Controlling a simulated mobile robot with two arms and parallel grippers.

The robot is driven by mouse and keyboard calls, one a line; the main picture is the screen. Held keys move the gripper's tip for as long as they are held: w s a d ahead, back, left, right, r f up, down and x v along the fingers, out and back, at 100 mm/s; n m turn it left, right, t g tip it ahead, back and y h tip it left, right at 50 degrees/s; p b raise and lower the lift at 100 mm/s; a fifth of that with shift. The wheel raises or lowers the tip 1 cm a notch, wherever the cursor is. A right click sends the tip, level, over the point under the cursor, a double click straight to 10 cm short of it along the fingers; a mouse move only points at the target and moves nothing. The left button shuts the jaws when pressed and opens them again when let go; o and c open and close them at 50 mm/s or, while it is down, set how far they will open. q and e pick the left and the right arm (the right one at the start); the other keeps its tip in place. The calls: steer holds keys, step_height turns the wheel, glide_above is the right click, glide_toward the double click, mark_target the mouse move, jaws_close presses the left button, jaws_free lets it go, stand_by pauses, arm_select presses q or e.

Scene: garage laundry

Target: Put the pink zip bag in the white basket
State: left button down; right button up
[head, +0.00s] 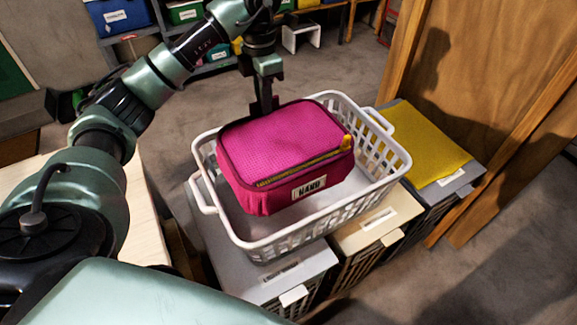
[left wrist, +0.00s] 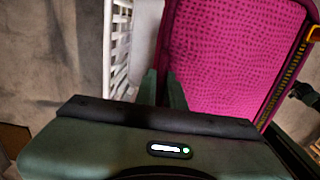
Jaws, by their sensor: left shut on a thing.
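The pink zip bag (head: 285,150) has a yellow zip and a label on its front. In the head view it is over the opening of the white basket (head: 262,244), its lower part inside the rim. I cannot tell whether it touches the basket floor. My left gripper (head: 264,108) comes down from above and is shut on the bag's far edge. In the left wrist view the fingers (left wrist: 163,88) meet the edge of the bag (left wrist: 230,55), with the basket's slatted wall (left wrist: 118,45) to the left. My right gripper is not in view.
The basket stands on lidded bins, one with a grey lid (head: 300,268) and one with a beige lid (head: 350,238). A yellow folder-like sheet (head: 425,145) lies to the right. Wooden panels (head: 480,75) stand at right, and a wooden tabletop (head: 140,225) is at left.

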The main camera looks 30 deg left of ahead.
arm_select(q)
step_height(320, 180, down, 17)
steer(key=p, duration=0.1)
stand_by(0.3)
steer(key=c, duration=1.9)
jaws_free()
steer(key=shift+f, duration=0.15)
steer(key=shift+c, duration=0.2)
steer(key=o, duration=0.4)
